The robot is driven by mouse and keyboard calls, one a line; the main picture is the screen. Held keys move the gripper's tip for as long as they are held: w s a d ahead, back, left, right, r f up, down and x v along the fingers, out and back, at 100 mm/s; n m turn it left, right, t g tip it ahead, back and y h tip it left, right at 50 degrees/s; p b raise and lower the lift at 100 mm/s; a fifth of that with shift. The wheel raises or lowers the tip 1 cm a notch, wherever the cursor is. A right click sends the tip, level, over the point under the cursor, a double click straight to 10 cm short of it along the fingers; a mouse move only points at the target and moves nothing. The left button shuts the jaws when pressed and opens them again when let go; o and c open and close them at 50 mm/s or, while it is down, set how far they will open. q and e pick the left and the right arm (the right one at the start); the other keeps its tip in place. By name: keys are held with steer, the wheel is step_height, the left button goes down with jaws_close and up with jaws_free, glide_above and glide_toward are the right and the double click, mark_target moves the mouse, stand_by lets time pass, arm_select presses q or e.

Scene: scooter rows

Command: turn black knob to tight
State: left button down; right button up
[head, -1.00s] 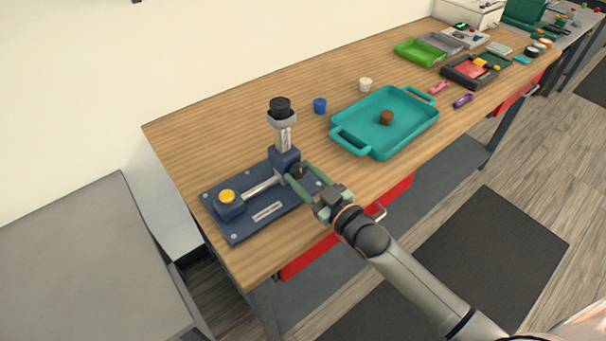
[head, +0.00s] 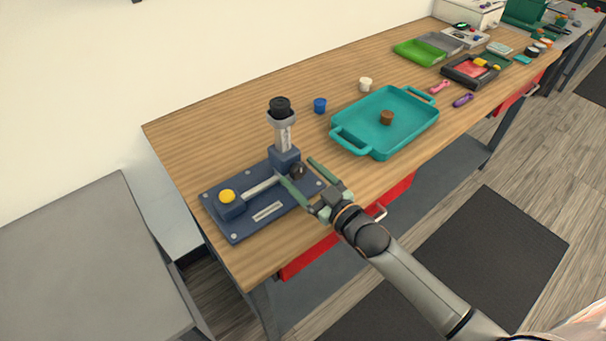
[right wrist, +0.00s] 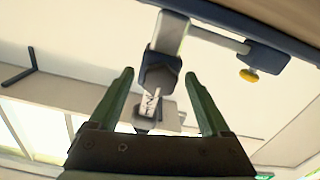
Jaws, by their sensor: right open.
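The black knob (head: 298,170) sits on the right side of the dark blue block (head: 285,158) at the foot of the upright post, in the head view. My right gripper (head: 299,174) is open, with its two green fingers spread to either side of the knob. In the right wrist view the open fingers (right wrist: 160,100) point at the dark block and knob area (right wrist: 160,72), with gaps on both sides. The knob's marking cannot be read clearly. My left gripper is not in view.
The blue base plate (head: 232,233) carries a yellow button (head: 227,196) and a silver bar. The post has a black cap (head: 280,106).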

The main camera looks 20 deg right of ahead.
steer(key=shift+s, duration=0.1)
steer(key=b+v, duration=0.1)
steer(key=v, duration=1.1)
steer(key=shift+s, duration=0.15)
steer(key=shift+d, duration=0.1)
steer(key=s+f+g, duration=0.1)
steer(key=f, duration=0.2)
steer(key=s+f+m+g+h, duration=0.1)
steer(key=f, duration=0.2)
steer(key=s+f+m+h, duration=0.1)
steer(key=f, duration=0.1)
steer(key=shift+s+a+f+g, duration=0.1)
steer(key=shift+a+f+g, duration=0.25)
steer(key=shift+f+g, duration=0.05)
steer(key=s+a+f+m+g+h, duration=0.2)
steer(key=s+f+g, duration=0.3)
steer(key=s+f, duration=0.4)
step_height(320, 180, down, 3)
steer(key=shift+a+r, duration=0.25)
steer(key=shift+a, duration=0.2)
